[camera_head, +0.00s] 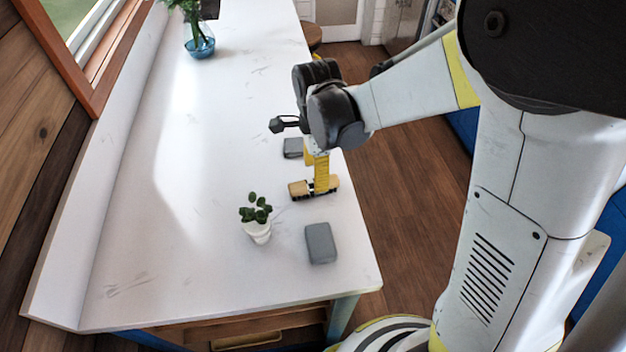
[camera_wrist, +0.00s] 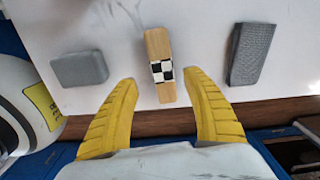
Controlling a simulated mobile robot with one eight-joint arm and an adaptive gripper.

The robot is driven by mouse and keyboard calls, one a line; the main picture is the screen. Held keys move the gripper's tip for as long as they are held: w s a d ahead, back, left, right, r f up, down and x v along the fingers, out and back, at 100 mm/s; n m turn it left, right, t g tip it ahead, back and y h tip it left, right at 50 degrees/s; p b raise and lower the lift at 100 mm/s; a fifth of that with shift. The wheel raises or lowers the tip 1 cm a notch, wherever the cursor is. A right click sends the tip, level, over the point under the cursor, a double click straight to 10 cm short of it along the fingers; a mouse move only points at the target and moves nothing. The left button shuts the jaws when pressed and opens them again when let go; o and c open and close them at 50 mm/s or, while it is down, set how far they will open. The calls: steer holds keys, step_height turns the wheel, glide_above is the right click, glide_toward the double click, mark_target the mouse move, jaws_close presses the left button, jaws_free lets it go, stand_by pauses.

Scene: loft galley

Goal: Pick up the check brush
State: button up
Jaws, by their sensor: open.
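The check brush (camera_wrist: 158,44) is a light wooden bar with a black-and-white checkered band around its middle. It lies on the white counter. In the wrist view it stands lengthwise between my two yellow fingertips, with gaps on both sides. In the head view the brush (camera_head: 299,190) lies near the counter's right edge, its middle partly hidden by my finger. My gripper (camera_head: 322,185) points down over it; in the wrist view my gripper (camera_wrist: 162,80) is open and empty. I cannot tell its exact height above the counter.
A grey block (camera_head: 320,243) lies nearer, and another grey block (camera_head: 293,147) lies beyond the brush. A small potted plant (camera_head: 258,230) stands to the left. A blue vase (camera_head: 200,45) stands far back. The counter's (camera_head: 190,180) left and middle are clear.

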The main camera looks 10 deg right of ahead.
steer(key=f, duration=0.3)
steer(key=f+b, duration=0.1)
steer(key=f, duration=0.1)
steer(key=shift+w+a+f, duration=0.15)
steer(key=shift+w+f, duration=0.15)
steer(key=shift+f, duration=0.05)
jaws_close()
